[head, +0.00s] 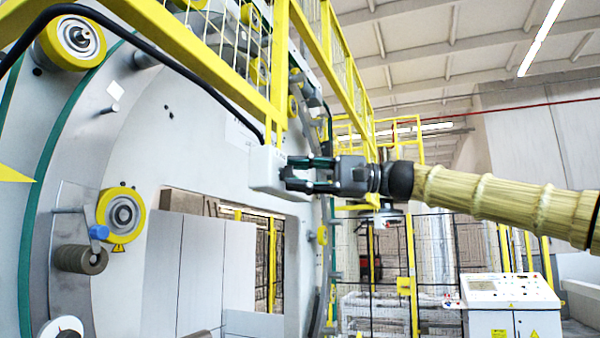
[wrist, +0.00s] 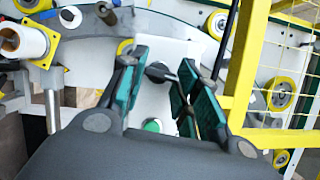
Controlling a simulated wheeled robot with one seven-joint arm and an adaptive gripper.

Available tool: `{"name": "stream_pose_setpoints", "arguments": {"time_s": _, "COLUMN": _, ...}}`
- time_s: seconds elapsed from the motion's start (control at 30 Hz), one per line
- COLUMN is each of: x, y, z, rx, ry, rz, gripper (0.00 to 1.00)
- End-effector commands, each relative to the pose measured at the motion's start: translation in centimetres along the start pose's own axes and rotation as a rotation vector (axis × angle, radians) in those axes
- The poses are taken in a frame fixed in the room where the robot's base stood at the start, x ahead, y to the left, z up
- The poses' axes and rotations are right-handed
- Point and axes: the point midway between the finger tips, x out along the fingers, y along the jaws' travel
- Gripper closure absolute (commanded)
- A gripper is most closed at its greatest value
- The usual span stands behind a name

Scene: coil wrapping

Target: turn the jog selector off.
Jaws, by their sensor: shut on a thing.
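The head view hides the selector behind the fingers.
A yellow guard frame (head: 283,70) rises close beside the box and the cable. Yellow rollers (head: 121,214) sit on the machine's ring. A white control console (head: 508,290) stands at the lower right, with wire fencing behind.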

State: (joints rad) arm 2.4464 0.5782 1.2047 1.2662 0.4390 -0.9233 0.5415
Motion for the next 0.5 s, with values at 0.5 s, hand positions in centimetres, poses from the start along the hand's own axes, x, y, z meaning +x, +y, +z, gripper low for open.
{"name": "stream_pose_setpoints", "arguments": {"time_s": 0.5, "x": -0.03, "y": -0.13, "z": 0.00, "rx": -0.148, "ry": 0.000, "rz": 0.061, "gripper": 0.92}}
